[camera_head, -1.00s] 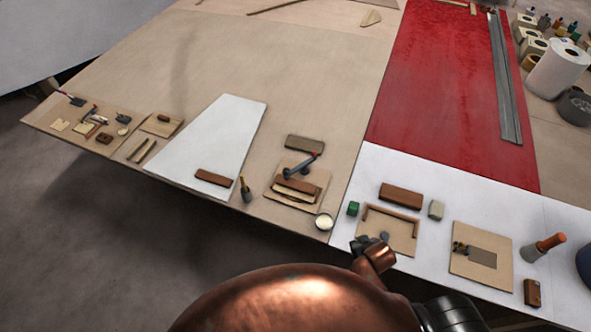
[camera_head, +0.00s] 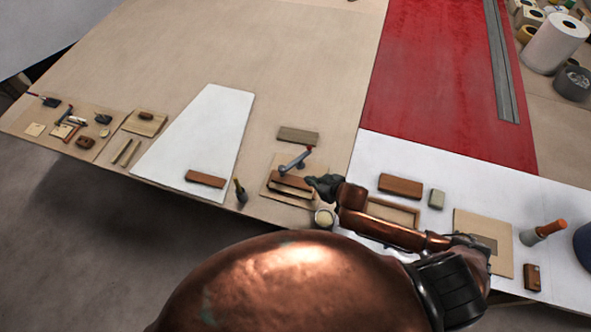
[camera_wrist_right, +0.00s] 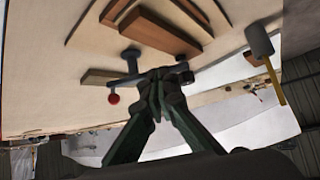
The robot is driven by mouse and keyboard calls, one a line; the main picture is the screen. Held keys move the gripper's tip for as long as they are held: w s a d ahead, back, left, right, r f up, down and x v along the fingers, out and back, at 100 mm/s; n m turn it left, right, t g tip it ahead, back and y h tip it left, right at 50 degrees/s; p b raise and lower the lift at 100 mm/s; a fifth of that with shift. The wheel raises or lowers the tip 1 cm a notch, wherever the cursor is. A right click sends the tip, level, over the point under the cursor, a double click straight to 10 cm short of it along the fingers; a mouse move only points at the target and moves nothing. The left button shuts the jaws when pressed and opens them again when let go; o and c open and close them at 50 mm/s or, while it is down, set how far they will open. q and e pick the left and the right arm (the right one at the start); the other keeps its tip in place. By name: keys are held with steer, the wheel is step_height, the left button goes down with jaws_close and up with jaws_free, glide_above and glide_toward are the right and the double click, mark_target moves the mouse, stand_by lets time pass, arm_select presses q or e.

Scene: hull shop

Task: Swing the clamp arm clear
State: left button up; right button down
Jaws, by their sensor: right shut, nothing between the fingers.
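The clamp arm (camera_head: 294,161) is a grey-blue bar with a red tip, over a wooden board that carries brown blocks (camera_head: 291,183). In the right wrist view the clamp arm (camera_wrist_right: 140,78) runs crosswise, its red ball end low on the left and a round post above it. My right gripper (camera_head: 318,184) is just right of the clamp board, its fingers shut and empty. In the wrist view the fingertips (camera_wrist_right: 162,76) overlap the bar; I cannot tell if they touch it. My left gripper is out of view.
A loose wooden block (camera_head: 297,136) lies behind the clamp. A round tin (camera_head: 324,218) stands in front, close under my right arm. Bare bench lies behind.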

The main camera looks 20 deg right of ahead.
steer(key=x, duration=0.6)
steer(key=shift+r, duration=0.1)
steer(key=w, duration=0.1)
steer(key=w+a, duration=0.1)
steer(key=w, duration=0.1)
steer(key=shift+a+f, duration=0.2)
steer(key=shift+w+a, duration=0.15)
steer(key=shift+w, duration=0.25)
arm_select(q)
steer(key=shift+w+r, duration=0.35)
arm_select(e)
steer(key=shift+a, duration=0.1)
arm_select(q)
steer(key=shift+p, duration=0.3)
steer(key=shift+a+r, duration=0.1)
arm_select(e)
steer(key=shift+w+a+m+h, duration=0.2)
steer(key=shift+m+h, duration=0.1)
steer(key=shift+m, duration=0.1)
